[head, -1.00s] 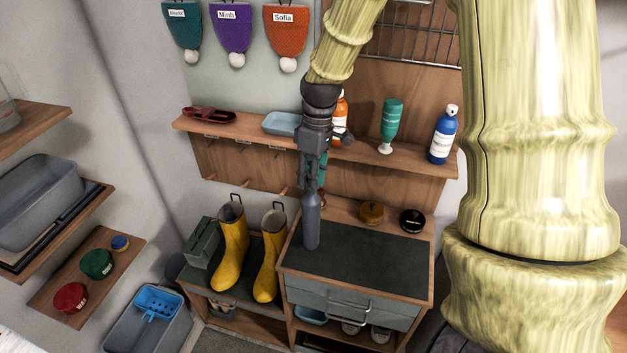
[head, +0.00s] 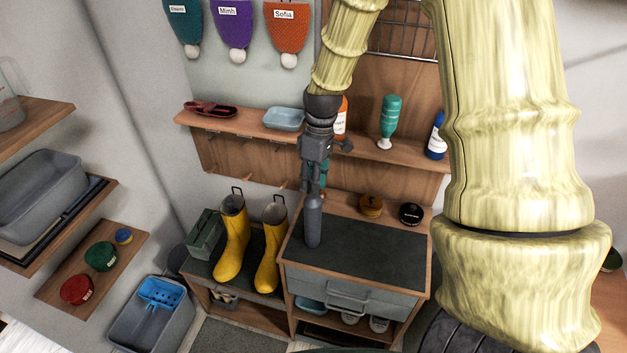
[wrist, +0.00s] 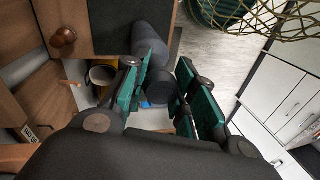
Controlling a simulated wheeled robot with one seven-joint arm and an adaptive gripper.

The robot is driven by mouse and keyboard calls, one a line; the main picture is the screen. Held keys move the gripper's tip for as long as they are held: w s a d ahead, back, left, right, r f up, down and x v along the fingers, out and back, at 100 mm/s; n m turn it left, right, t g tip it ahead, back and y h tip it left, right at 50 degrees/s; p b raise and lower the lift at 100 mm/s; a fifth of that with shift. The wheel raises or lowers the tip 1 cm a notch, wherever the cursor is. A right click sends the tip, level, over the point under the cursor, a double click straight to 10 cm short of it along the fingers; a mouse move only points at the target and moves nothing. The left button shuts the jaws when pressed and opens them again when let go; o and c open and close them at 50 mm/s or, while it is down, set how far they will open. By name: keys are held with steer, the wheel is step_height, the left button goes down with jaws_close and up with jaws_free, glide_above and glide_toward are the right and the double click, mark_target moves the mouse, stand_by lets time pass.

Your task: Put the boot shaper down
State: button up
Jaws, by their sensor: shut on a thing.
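The boot shaper (head: 313,224) is a dark grey, bottle-like piece. It hangs upright below my gripper (head: 314,188), over the left part of the dark-topped cabinet (head: 365,250). In the wrist view the boot shaper (wrist: 150,50) runs away from between the green-padded fingers of my gripper (wrist: 165,95), which are closed around its near end. Its lower end appears at the dark top; I cannot tell whether it touches.
Two yellow boots (head: 233,245) stand on the bench left of the cabinet, close to the boot shaper. Two small round tins (head: 371,205) sit on the cabinet's back ledge. The middle and right of the dark top are clear. A shelf (head: 240,122) with bottles is behind.

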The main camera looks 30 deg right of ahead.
steer(key=o, duration=0.7)
steer(key=shift+f, duration=0.1)
steer(key=shift+r, duration=0.2)
steer(key=shift+b+v, duration=2.2)
steer(key=shift+v, duration=3.75)
steer(key=shift+w, duration=0.1)
